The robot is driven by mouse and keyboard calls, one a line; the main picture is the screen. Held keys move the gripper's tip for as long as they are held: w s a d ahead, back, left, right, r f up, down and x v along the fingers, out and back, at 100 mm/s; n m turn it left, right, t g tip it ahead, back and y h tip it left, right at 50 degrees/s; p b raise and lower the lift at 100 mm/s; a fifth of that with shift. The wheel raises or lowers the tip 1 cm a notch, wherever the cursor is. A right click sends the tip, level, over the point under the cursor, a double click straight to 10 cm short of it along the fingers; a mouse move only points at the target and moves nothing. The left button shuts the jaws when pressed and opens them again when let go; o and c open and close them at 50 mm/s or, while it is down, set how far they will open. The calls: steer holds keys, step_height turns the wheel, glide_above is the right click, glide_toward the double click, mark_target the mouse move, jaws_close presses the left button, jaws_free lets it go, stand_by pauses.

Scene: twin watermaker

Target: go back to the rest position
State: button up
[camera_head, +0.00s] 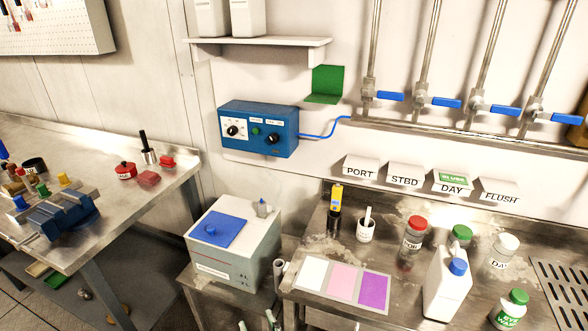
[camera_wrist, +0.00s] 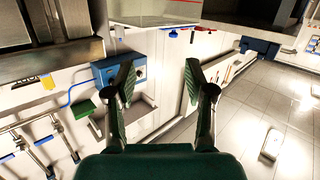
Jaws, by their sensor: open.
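My gripper (camera_wrist: 158,85) shows in the wrist view with its two dark fingers spread apart and nothing between them. It is open and empty, and the wrist view looks past it to the wall and the tiled floor. Beyond the fingers the blue control box (camera_wrist: 107,72) on the wall shows tilted in that view. My arm and gripper do not show in the head view.
The right bench (camera_head: 315,250) holds bottles, a white jug (camera_head: 446,285) and a colour card (camera_head: 343,284). A white box with a blue lid patch (camera_head: 236,245) stands left of it. The left bench (camera_head: 105,205) carries a blue vise (camera_head: 62,218). Valve pipes with blue handles (camera_head: 447,103) line the wall.

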steer(key=s+d+f+m+h, duration=0.1)
steer(key=s+d+f, duration=0.2)
steer(key=s+d, duration=0.65)
steer(key=s+d+f+m+h, duration=0.1)
steer(key=s+d+f+h, duration=0.15)
steer(key=s+d, duration=0.7)
steer(key=s+d+r+m+h, duration=0.1)
steer(key=s+d+r, duration=0.2)
steer(key=s, duration=0.6)
steer(key=s+d+r+m+h, duration=0.2)
steer(key=s+d+r, duration=0.1)
steer(key=s, duration=0.6)
steer(key=shift+s+d+r+m, duration=0.2)
steer(key=shift+d+r+m, duration=0.1)
steer(key=shift+d, duration=0.5)
